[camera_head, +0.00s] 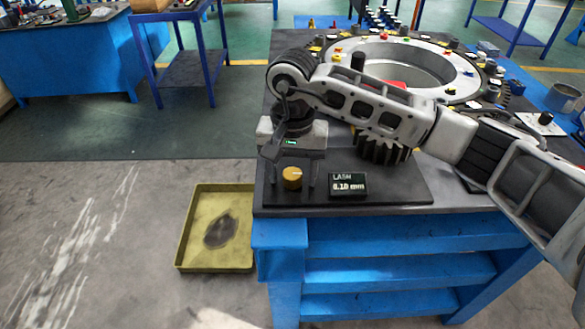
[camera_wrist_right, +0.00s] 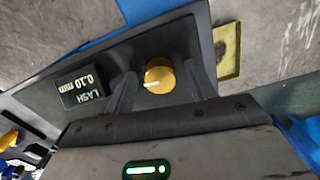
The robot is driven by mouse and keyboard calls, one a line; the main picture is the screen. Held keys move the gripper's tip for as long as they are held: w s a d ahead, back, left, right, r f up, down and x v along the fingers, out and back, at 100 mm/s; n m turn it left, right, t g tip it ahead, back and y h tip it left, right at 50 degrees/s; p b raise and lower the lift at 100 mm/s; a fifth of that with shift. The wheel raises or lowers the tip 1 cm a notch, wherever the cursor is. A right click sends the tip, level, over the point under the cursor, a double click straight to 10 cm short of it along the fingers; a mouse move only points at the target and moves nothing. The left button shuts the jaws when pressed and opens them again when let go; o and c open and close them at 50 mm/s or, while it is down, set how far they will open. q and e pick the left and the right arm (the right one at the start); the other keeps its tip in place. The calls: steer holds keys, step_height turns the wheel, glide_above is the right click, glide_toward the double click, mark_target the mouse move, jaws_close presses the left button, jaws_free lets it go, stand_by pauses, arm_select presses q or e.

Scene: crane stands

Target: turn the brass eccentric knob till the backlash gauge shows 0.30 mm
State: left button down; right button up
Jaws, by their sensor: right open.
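The brass knob (camera_head: 292,178) stands on the dark plate at the bench's front left, with a pale mark on its top. In the right wrist view the knob (camera_wrist_right: 158,78) sits between the two fingers, its mark pointing left. My right gripper (camera_head: 293,188) is open, with a finger on either side of the knob; whether either finger touches it I cannot tell. The backlash gauge (camera_head: 348,185), a black box right of the knob, reads LASH 0.10 mm; it also shows in the right wrist view (camera_wrist_right: 80,86). My left gripper is not in view.
A dark pinion gear (camera_head: 382,150) stands behind the gauge, partly under my right arm. A large ring (camera_head: 455,65) with several small parts fills the bench behind. A yellow tray (camera_head: 188,225) lies on the floor left of the blue bench (camera_head: 400,272).

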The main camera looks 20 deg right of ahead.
steer(key=c, duration=1)
steer(key=shift+o, duration=0.2)
